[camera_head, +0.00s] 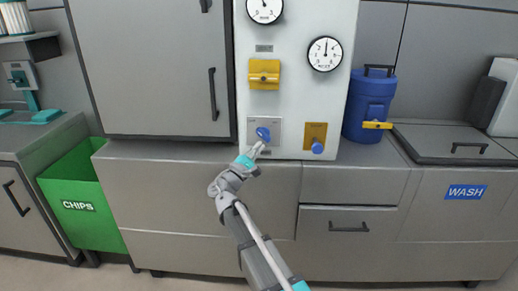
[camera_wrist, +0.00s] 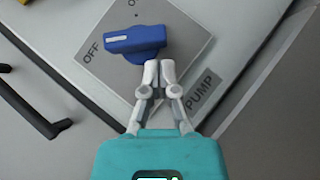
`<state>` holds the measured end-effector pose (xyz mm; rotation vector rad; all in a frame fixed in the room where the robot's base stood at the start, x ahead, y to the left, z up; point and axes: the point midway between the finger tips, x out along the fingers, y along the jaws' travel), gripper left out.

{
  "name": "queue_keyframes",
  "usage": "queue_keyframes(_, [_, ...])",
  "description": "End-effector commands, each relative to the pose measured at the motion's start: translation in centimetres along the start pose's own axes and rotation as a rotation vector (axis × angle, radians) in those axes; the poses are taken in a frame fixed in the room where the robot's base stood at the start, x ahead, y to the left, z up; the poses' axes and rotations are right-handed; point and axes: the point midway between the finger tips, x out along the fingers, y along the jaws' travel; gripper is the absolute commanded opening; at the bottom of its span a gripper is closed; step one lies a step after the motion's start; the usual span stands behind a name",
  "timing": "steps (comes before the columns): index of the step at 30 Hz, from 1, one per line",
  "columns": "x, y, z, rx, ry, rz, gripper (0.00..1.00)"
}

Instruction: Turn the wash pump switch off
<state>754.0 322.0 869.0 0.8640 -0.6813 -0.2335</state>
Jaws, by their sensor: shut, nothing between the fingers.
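The wash pump switch is a blue bar knob (camera_head: 263,133) on a grey plate (camera_head: 277,129) low on the white panel. In the wrist view the knob (camera_wrist: 133,39) lies nearly level, its white-marked end pointing left near the word OFF (camera_wrist: 90,50). A second word at the top edge is cut off. The label PUMP (camera_wrist: 204,92) is at the lower right. My gripper (camera_head: 258,147) is shut and empty. In the wrist view its fingertips (camera_wrist: 158,70) are just below the knob's right end; I cannot tell whether they touch it.
A yellow switch (camera_head: 264,74) is above, and a yellow plate with a blue knob (camera_head: 317,146) is to the right. Two gauges (camera_head: 325,53) are higher up. A blue canister (camera_head: 369,105) stands right of the panel. A cabinet handle (camera_head: 212,94) sticks out at left.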

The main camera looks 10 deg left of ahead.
Motion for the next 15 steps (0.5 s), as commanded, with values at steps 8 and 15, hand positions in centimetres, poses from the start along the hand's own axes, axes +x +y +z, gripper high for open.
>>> queue_keyframes(8, [-2.0, -0.6, -2.2, -0.001, -0.001, -0.001, 0.00])
queue_keyframes(15, [-6.0, -0.8, -2.2, 0.001, 0.001, 0.000, 0.00])
